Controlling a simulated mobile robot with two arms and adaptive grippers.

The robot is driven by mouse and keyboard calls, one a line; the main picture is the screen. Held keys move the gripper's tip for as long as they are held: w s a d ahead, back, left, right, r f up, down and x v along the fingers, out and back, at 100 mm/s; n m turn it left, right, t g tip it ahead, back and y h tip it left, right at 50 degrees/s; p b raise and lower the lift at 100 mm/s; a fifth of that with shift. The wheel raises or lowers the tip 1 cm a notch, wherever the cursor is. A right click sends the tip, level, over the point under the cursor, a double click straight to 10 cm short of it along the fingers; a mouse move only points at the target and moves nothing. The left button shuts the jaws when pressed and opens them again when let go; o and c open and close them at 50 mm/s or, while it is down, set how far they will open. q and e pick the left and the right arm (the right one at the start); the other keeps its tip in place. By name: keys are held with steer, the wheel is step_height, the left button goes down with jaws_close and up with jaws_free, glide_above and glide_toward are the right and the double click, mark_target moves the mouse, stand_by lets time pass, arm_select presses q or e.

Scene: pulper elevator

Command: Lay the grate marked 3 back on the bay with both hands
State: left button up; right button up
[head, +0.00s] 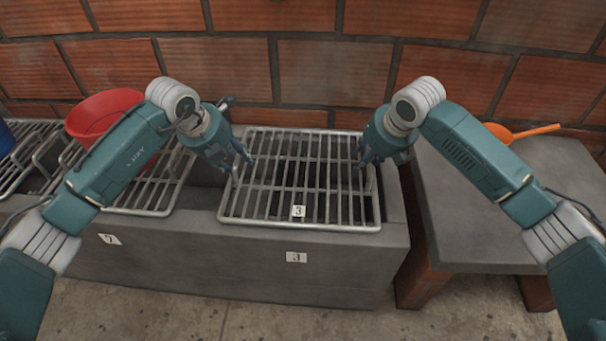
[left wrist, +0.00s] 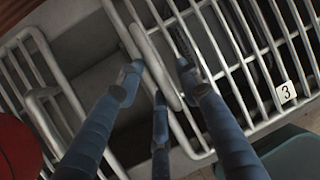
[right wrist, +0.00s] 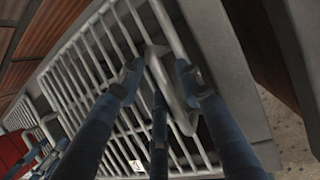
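The grate marked 3 (head: 299,226) is a pale metal grid with a small white tag. It lies over the dark opening of the grey bay marked 3 (head: 340,270); I cannot tell whether it is fully seated. My left gripper (head: 238,158) is at its left handle, and my right gripper (head: 366,160) is at its right handle. In the left wrist view the spread fingers (left wrist: 158,70) stand on either side of the handle with gaps visible. In the right wrist view the fingers (right wrist: 158,75) are likewise spread around the handle. Contact is not clear.
A neighbouring grate (head: 150,211) lies to the left, with a red bowl (head: 98,110) behind my left arm. A grey slab table (head: 480,240) stands at the right, with an orange scoop (head: 530,131) on it. A brick wall (head: 330,70) closes the back.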

steer(key=shift+s+r, duration=0.1)
steer(key=shift+r, duration=0.1)
arm_select(q)
steer(key=v, duration=1.1)
steer(key=shift+r, duration=0.3)
arm_select(e)
steer(key=v, duration=1.1)
steer(key=shift+r, duration=0.3)
arm_select(q)
steer(key=shift+s, duration=0.2)
arm_select(e)
steer(key=shift+s+d, duration=0.1)
